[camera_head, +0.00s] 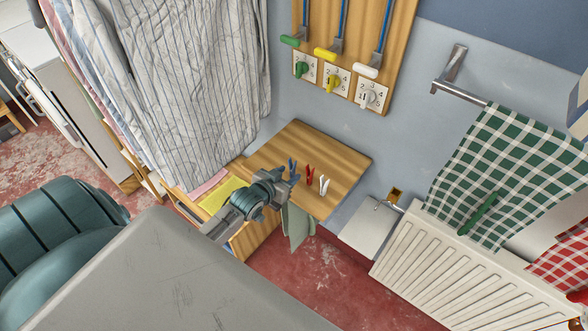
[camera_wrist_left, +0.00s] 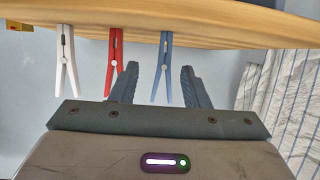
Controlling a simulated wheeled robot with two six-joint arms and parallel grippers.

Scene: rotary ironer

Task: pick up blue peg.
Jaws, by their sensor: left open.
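The blue peg (camera_head: 292,165) is the leftmost of a row of pegs at the wooden board in the head view. The red peg (camera_head: 309,172) and the white peg (camera_head: 323,184) are to its right. My left gripper (camera_head: 284,179) is open and close to the blue peg. In the left wrist view the blue peg (camera_wrist_left: 163,68) appears between the two spread fingers, with a gap on each side. The red peg (camera_wrist_left: 114,60) is just outside the left finger, and the white peg (camera_wrist_left: 65,60) is further left. My right gripper is not in view.
The wooden board (camera_head: 326,152) is against the wall, with bare surface behind the pegs. Striped cloth (camera_head: 190,70) hangs to the left. A white radiator (camera_head: 440,265) stands to the right.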

